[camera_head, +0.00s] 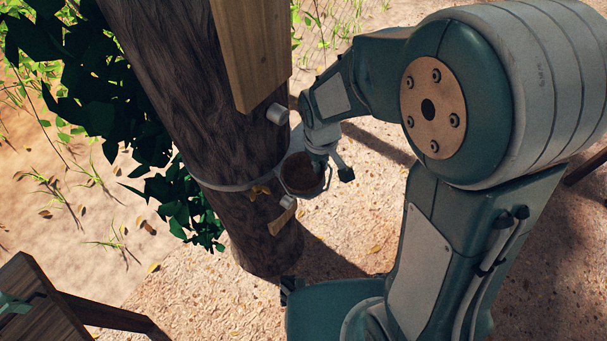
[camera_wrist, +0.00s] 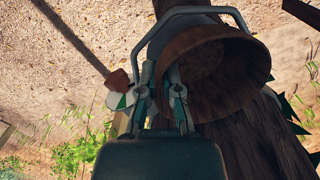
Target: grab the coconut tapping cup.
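The coconut tapping cup (camera_head: 300,173) is a brown bowl held against the tree trunk by a grey wire holder (camera_head: 322,184). In the wrist view the cup (camera_wrist: 225,75) shows its hollow inside, with the wire holder (camera_wrist: 195,11) arching around it. My gripper (camera_head: 327,165) is at the cup's right side in the head view. In the wrist view my gripper (camera_wrist: 160,88) has its two fingers apart, one on each side of the cup's near left edge. The right finger overlaps the cup; whether either finger touches it, I cannot tell.
The dark tree trunk (camera_head: 195,100) stands behind the cup, with a wooden board (camera_head: 250,50) and small white spouts above and below. Green leaves (camera_head: 75,75) hang to the left. Wooden furniture (camera_head: 45,300) stands at lower left. The ground right of the trunk is mostly clear.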

